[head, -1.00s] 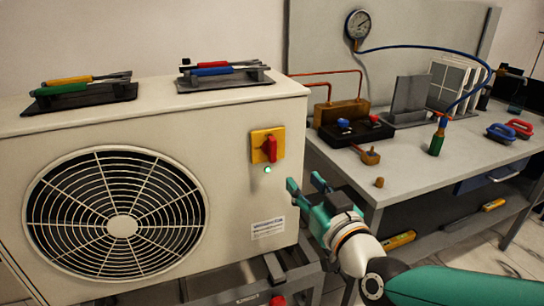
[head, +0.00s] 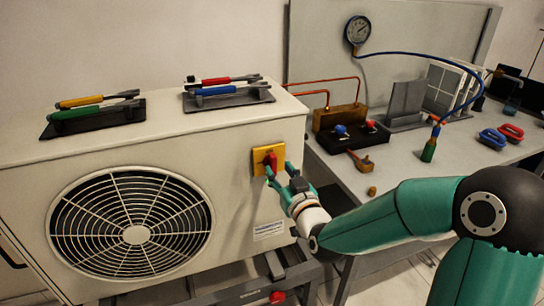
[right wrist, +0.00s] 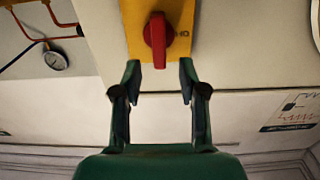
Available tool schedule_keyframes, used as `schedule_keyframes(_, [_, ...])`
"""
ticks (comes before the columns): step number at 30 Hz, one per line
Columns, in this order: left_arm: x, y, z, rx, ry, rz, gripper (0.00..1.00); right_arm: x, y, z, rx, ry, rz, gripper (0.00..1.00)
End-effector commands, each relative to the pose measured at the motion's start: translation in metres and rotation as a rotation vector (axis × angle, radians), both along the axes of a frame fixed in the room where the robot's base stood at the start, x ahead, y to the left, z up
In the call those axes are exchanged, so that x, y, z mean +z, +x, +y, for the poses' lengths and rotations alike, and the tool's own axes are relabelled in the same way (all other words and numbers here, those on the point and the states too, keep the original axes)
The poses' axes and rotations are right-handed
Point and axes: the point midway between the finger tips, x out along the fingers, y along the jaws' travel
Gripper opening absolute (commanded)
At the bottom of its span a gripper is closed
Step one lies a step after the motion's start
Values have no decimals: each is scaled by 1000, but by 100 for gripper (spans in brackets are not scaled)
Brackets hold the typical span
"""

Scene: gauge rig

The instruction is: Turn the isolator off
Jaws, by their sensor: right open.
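The isolator is a yellow plate (head: 258,159) with a red rotary handle (head: 270,161) on the front of the beige fan unit, near its upper right corner. In the right wrist view the red handle (right wrist: 155,40) stands upright on the yellow plate (right wrist: 184,15). My right gripper (head: 279,172) is open and empty in front of the isolator. Its fingertips (right wrist: 160,70) lie to either side of the handle's near end, with a gap on both sides. Whether they touch the plate I cannot tell. My left gripper is out of view.
Two racks of coloured pliers-like tools (head: 92,115) (head: 228,95) lie on the fan unit (head: 30,200).

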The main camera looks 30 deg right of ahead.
Motion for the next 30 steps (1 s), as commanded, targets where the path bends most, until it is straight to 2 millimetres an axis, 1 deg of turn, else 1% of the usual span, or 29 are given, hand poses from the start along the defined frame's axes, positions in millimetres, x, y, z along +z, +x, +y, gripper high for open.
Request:
schedule_keyframes(1, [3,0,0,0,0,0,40,1,10,-2,0,0,1,42])
schedule_keyframes(3, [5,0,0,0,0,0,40,1,20,-5,0,0,1,42])
schedule_keyframes(6, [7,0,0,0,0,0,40,1,32,-8,0,0,0,42])
schedule_keyframes(9, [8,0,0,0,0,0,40,0,39,-9,0,0,1,42])
schedule_keyframes(19, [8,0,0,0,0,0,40,0,42,-10,0,0,1,42])
schedule_keyframes(20, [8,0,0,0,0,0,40,0,42,-10,0,0,0,40])
schedule_keyframes(27, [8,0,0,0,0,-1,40,0,42,-10,0,0,0,0])
schedule_keyframes(30, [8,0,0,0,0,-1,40,0,42,-10,1,0,0,0])
